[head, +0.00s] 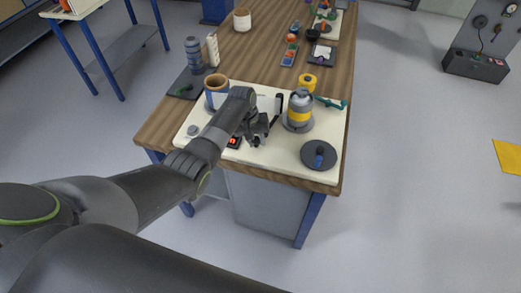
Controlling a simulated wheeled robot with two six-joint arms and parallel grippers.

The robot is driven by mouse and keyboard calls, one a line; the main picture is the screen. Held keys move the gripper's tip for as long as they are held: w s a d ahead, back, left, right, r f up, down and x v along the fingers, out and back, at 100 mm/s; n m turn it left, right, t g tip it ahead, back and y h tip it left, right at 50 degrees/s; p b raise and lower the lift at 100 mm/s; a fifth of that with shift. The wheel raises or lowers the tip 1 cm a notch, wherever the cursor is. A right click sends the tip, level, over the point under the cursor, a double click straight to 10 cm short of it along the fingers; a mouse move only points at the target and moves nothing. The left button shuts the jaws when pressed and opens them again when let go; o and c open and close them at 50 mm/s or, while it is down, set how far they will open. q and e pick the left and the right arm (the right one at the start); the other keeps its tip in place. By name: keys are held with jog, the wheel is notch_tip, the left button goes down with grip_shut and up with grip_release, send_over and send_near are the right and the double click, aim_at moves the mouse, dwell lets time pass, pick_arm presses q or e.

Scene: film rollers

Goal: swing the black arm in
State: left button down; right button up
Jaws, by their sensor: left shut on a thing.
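The black arm (278,105) is a slim dark bar on the cream board (190,121), in the middle of the head view. It slants from beside the grey and yellow canister down toward my left gripper. My left gripper (256,138) is low over the front of the board, with its fingers at the near end of the black arm. It is shut on the black arm, though the contact is small and dark. The brown roll (216,82) stands behind my left arm, partly hidden. The grey canister with a yellow band (300,110) stands right of the black arm.
A dark disc with a blue knob (319,156) lies at the board's front right. A small red display (234,142) is beside the gripper. The wooden bench (267,60) extends back.

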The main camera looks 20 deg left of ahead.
pick_arm(q)
jog(key=shift+w+a+m, duration=0.1)
jog(key=shift+a+m, duration=0.25)
jog(key=shift+m, duration=0.15)
pick_arm(e)
jog(key=shift+w, duration=1)
jog(key=shift+s, duration=0.55)
pick_arm(q)
jog(key=c, duration=1.2)
grip_release()
jog(key=shift+a, duration=0.1)
jog(key=a+r, duration=0.1)
jog(key=r, duration=0.4)
jog(key=a+r+b, duration=0.1)
jog(key=r, duration=0.5)
jog(key=a+r, duration=0.1)
jog(key=r, duration=0.5)
jog(key=shift+s+a, duration=0.1)
jog(key=shift+s, duration=0.25)
pick_arm(e)
jog(key=shift+w+f, duration=0.15)
jog(key=shift+f, duration=0.55)
